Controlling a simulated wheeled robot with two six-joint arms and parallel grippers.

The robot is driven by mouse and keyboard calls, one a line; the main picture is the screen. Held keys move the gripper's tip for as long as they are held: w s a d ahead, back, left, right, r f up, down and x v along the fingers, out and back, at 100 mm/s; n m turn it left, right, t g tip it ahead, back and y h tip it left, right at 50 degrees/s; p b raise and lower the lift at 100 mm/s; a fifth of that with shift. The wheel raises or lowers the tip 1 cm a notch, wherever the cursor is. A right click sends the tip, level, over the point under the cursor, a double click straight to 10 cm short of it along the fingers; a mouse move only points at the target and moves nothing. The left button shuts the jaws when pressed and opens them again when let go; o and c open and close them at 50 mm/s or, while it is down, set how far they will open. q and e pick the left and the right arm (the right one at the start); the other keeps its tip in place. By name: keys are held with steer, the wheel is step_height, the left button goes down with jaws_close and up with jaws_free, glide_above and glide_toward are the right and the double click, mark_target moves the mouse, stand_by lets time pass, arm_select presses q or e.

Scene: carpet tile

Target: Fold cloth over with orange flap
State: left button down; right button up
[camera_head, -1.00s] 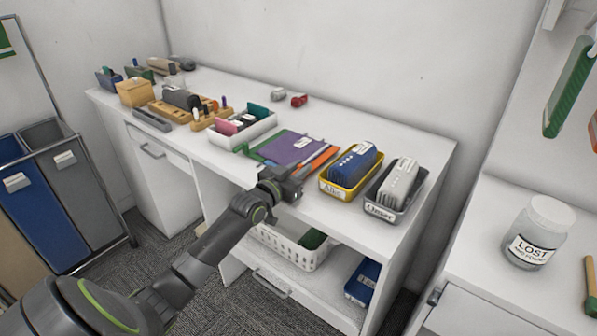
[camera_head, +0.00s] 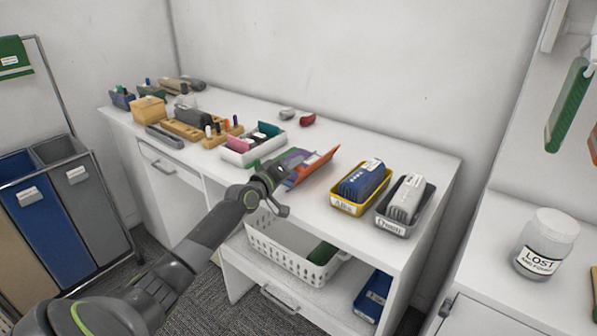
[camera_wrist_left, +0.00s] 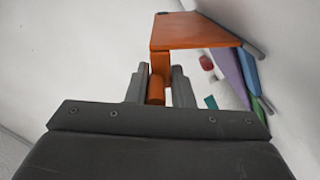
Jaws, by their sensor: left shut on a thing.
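The cloth lies on the white desk in the head view, with a purple part (camera_head: 291,157) and an orange flap (camera_head: 314,167) along its right side. The orange flap is raised and tilted off the desk. My left gripper (camera_head: 272,177) is at the near edge of the cloth. In the left wrist view the fingers of my left gripper (camera_wrist_left: 158,92) are shut on the orange flap (camera_wrist_left: 190,32). The purple part (camera_wrist_left: 228,72) shows to the right there. The grasped edge is hidden by my gripper in the head view. My right gripper is not in view.
A yellow-rimmed bin (camera_head: 346,206) and a grey bin (camera_head: 392,226) stand right of the cloth. A white tray (camera_head: 237,158) stands behind it to the left. A white basket (camera_head: 283,254) sits on the shelf below. Bare desk lies between cloth and yellow bin.

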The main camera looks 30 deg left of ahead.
arm_select(q)
steer(key=a+n+b, duration=0.1)
steer(key=n, duration=0.1)
steer(key=a+n, duration=0.1)
steer(key=shift+w+a+r+n+b, duration=0.2)
steer(key=shift+a+n+b, duration=0.2)
steer(key=shift+w+a+f+n+b, duration=0.1)
steer(key=shift+a+f+n+b, duration=0.15)
steer(key=shift+a+n+b, duration=0.5)
steer(key=shift+s+a+f+n+b, duration=0.1)
steer(key=shift+a+f+n+b, duration=0.25)
steer(key=shift+n, duration=0.75)
steer(key=shift+w+a+f+n+b, duration=0.1)
steer(key=shift+a+f+n+b, duration=0.1)
steer(key=shift+a+n+b, duration=0.6)
steer(key=shift+d+n, duration=0.15)
steer(key=shift+n, duration=0.1)
steer(key=c, duration=1.5)
jaws_free()
steer(key=shift+o, duration=0.5)
steer(key=shift+f, duration=0.3)
steer(key=s+a+p, duration=0.1)
steer(key=s+p, duration=0.1)
steer(key=s, duration=1.5)
steer(key=shift+s+a, duration=0.2)
steer(key=shift+a, duration=0.1)
